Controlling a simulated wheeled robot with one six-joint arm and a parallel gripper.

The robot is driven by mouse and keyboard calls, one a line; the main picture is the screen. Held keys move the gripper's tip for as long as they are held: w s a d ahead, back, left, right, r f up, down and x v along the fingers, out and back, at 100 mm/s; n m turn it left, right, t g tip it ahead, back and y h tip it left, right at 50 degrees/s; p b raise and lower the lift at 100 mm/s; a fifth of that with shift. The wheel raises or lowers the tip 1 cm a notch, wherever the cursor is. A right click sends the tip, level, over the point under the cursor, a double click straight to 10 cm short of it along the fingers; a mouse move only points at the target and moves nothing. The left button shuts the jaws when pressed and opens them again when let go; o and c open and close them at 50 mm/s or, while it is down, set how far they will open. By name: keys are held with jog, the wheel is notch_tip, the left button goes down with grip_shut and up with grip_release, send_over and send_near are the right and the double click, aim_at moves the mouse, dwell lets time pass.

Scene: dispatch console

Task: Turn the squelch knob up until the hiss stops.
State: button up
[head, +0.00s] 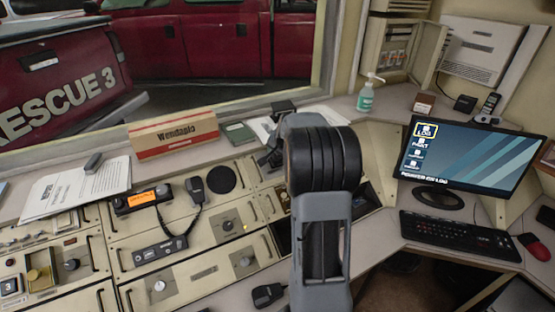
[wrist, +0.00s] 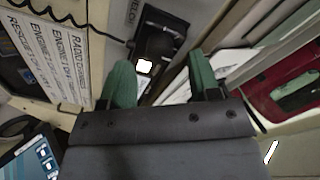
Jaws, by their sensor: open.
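I cannot tell which control is the squelch knob, as no knob label is readable. In the head view, console knobs show at the middle panel (head: 227,225), the panel below it (head: 245,262), the lower left (head: 160,286) and the far left (head: 72,264). A radio unit with an orange display (head: 142,198) sits at the left of the console. My gripper (wrist: 163,80) is open, its two green-padded fingers apart with nothing held. Between and beyond them is a black device with a small white square (wrist: 145,67). My arm hides part of the console in the head view.
A handset (head: 195,188) with a cord lies beside the radio. A Wendapio box (head: 173,134) stands by the window. The monitor (head: 468,160) and keyboard (head: 460,234) are at right. A printed channel list (wrist: 55,50) and coiled cord (wrist: 50,14) show in the wrist view.

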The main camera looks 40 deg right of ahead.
aim_at(277, 157)
jog(key=shift+x, duration=1.3)
jog(key=shift+c, duration=0.2)
jog(key=c, duration=0.9)
jog(key=m+p, duration=0.2)
jog(key=m, duration=0.2)
jog(key=shift+r+m+p, duration=0.15)
jog(key=shift+m+p, duration=0.15)
jog(key=shift+m, duration=0.1)
jog(key=shift+m+g+y+p, duration=0.3)
jog(key=shift+m+p, duration=1.15)
jog(key=shift+m, duration=0.95)
